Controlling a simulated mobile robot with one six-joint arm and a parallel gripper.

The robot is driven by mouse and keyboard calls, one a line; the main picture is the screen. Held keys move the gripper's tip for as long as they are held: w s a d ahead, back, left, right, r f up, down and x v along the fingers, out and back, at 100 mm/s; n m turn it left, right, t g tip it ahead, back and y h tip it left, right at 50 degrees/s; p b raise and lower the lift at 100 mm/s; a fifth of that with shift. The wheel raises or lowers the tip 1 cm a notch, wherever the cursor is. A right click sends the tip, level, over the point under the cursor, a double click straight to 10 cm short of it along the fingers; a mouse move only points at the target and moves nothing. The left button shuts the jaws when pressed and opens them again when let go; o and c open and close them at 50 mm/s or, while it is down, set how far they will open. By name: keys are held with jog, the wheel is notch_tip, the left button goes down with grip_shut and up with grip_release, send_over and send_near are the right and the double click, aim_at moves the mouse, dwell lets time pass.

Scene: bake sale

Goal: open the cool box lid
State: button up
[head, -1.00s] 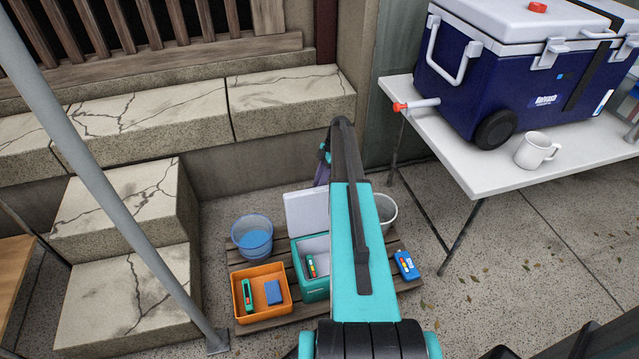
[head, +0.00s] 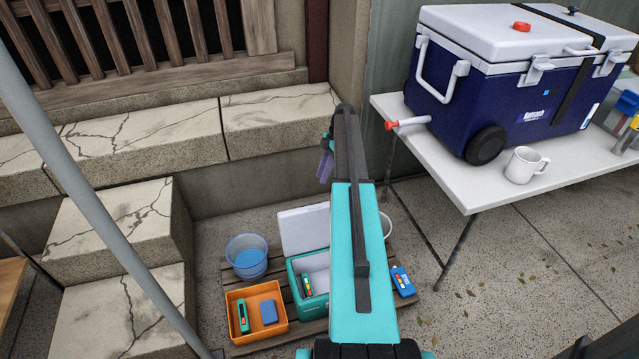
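A large blue cool box (head: 500,112) with a white lid (head: 515,32) stands on the white table at the right. Its lid is shut, and white latches show on its front. A small teal cool box (head: 313,306) sits on the pallet below. Its white lid (head: 303,229) is tilted up and open, and a small device with coloured marks lies inside. My teal arm covers the right part of this box. My gripper (head: 325,163) is at the far end of the arm, left of the table. Only a purple part shows, so its opening is hidden.
On the pallet (head: 290,332) are a blue bucket (head: 246,256), an orange crate (head: 256,335) and a blue packet (head: 403,282). A white mug (head: 525,166) stands on the table (head: 455,178). A grey pole (head: 95,200) and stone steps (head: 120,232) are at the left.

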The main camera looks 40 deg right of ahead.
jog(key=shift+v, duration=0.8)
jog(key=shift+s+a+f, duration=0.1)
